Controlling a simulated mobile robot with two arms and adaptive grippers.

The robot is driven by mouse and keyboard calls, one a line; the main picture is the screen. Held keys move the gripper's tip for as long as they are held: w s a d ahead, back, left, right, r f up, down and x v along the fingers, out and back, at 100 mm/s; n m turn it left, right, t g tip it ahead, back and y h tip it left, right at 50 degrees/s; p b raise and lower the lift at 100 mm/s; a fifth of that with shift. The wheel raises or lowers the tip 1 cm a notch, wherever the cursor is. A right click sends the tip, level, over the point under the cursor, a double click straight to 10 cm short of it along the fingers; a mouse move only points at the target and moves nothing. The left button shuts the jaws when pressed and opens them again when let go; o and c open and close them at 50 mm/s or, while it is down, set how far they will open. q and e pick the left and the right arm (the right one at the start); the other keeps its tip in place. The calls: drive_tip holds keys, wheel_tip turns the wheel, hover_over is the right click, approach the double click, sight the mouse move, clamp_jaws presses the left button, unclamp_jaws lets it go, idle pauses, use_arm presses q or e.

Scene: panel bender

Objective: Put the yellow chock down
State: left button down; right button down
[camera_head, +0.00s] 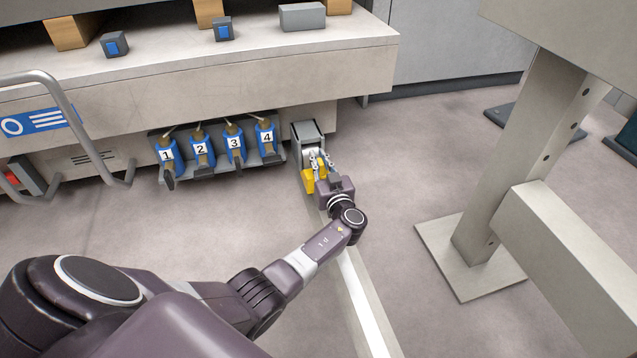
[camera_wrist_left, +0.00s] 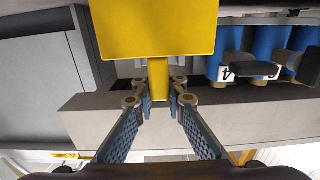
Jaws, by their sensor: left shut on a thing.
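My left gripper (camera_head: 318,163) is shut on the yellow chock (camera_head: 309,182), low down near the floor and in front of a grey metal box (camera_head: 308,133). In the left wrist view the chock (camera_wrist_left: 158,28) shows as a wide yellow block with a narrower yellow stem. The stem sits between the two blue-padded fingers of the gripper (camera_wrist_left: 161,95). I cannot tell whether the chock touches the floor or the box. The gripper partly hides the chock in the head view. My right gripper is not in view.
Several blue numbered pedals (camera_head: 201,148) stand left of the grey box, under the machine's pale front beam (camera_head: 220,85). A bent metal rail (camera_head: 85,130) is further left. A pale post (camera_head: 525,150) on a floor plate (camera_head: 470,255) stands right. Floor between box and post is mostly clear.

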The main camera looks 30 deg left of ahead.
use_arm(q)
wheel_tip(320, 180, down, 6)
drive_tip(key=b, duration=0.3)
drive_tip(key=shift+r, duration=0.15)
drive_tip(key=c, duration=2.4)
unclamp_jaws()
drive_tip(key=o, duration=0.4)
drive_tip(key=shift+o, duration=0.2)
